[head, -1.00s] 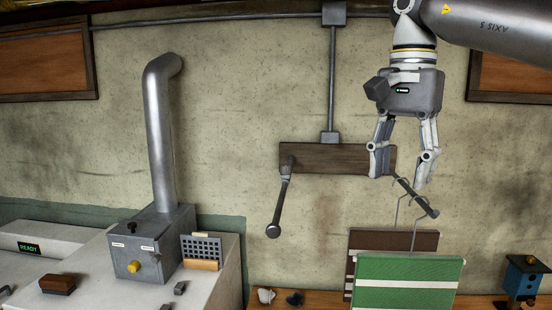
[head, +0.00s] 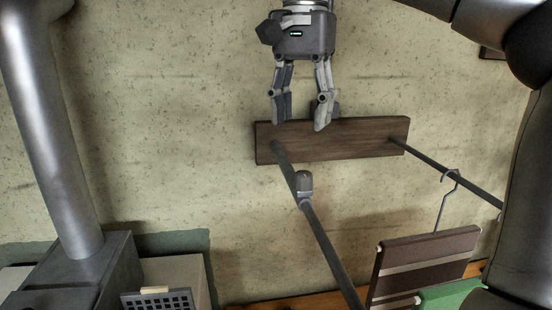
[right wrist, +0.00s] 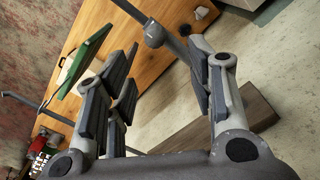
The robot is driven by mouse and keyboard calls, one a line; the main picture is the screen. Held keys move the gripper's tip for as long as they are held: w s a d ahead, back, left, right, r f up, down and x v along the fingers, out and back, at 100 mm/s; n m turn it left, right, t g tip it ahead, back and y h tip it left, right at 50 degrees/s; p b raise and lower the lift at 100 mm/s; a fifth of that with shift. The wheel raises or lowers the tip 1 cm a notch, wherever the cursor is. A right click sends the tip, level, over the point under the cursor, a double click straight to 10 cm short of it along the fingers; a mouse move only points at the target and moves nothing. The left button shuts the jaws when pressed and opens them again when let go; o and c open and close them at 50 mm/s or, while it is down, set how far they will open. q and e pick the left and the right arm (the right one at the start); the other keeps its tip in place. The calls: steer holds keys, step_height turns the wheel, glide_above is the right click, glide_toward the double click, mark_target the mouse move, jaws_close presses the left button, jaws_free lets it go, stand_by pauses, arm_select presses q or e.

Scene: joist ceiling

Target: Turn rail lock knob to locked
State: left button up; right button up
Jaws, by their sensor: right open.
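A grey rounded knob (head: 304,184) sits on the left dark rail (head: 325,240), which sticks out from a brown wooden wall board (head: 345,145). Whether the knob is locked cannot be told. My right gripper (head: 300,123) is open and empty, fingers pointing down. It appears above the knob, in front of the board's upper left part, apart from the knob. In the right wrist view the knob (right wrist: 153,34) and its rail show beyond the open fingers, with a gap to them. My left gripper is not in view.
A second rail (head: 435,170) at the right carries a hook holding a brown striped panel (head: 430,262), with a green panel (head: 452,295) beside it. A metal pipe (head: 50,130) rises from a grey box at the left. The wall between pipe and board is clear.

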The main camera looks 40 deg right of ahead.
mark_target(304, 173)
steer(key=shift+s+d+f, duration=0.15)
steer(key=shift+s+f, duration=0.3)
steer(key=shift+f, duration=0.2)
steer(key=f, duration=0.2)
steer(key=shift+s+f, duration=0.3)
steer(key=shift+f, duration=0.05)
steer(key=f, duration=0.2)
steer(key=w+f+p, duration=0.1)
steer(key=f, duration=0.2)
steer(key=shift+f+p, duration=0.15)
steer(key=shift+p, duration=0.15)
steer(key=shift+f, duration=0.4)
steer(key=shift+s+f, duration=0.15)
steer(key=shift+f, duration=0.1)
steer(key=shift+c, duration=0.6)
steer(key=c, duration=0.9)
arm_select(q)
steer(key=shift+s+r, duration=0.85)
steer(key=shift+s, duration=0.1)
